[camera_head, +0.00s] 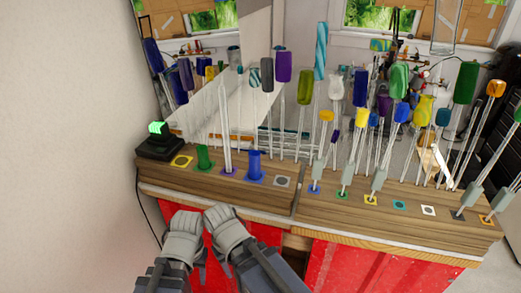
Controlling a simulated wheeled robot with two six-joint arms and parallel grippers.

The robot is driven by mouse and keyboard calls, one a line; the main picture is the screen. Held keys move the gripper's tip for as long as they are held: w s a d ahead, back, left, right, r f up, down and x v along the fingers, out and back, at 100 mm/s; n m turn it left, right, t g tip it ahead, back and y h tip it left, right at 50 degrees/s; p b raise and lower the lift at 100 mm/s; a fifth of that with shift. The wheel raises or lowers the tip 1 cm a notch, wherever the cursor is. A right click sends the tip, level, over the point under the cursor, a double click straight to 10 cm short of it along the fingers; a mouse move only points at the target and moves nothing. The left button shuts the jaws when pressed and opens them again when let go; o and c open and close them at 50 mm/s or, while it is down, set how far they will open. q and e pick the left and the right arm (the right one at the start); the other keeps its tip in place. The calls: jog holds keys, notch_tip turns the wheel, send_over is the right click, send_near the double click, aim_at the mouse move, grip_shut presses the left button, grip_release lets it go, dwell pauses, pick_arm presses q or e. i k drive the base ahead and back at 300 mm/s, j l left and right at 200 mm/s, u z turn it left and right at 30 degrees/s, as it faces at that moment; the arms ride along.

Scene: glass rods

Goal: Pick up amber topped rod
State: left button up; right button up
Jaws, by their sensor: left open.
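Glass rods stand upright in a rack on the wooden bench. A rod with an amber-orange top (495,89) stands at the far right. Another with a smaller amber-yellow top (326,116) stands near the middle; I cannot tell which is the amber topped rod meant. My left gripper (183,235), grey and glove-like, is open and empty in front of the bench's front edge, low and left of both rods. My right gripper (228,228) is close beside it, also apart from the rods; its jaw opening cannot be made out.
The wooden bench (220,186) has coloured square marks and green and blue holders. A black box with a green light (158,140) sits at its left end. Many other coloured-top rods crowd the back and right. Red panels (340,266) are below the front edge.

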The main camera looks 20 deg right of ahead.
aim_at(327, 116)
jog(key=k+l+u, duration=0.1)
jog(key=u, duration=0.2)
jog(key=k+u, duration=0.15)
jog(key=u, duration=0.15)
jog(key=k+l, duration=0.1)
jog(key=k, duration=0.25)
jog(key=k+l, duration=0.1)
jog(key=k, duration=0.25)
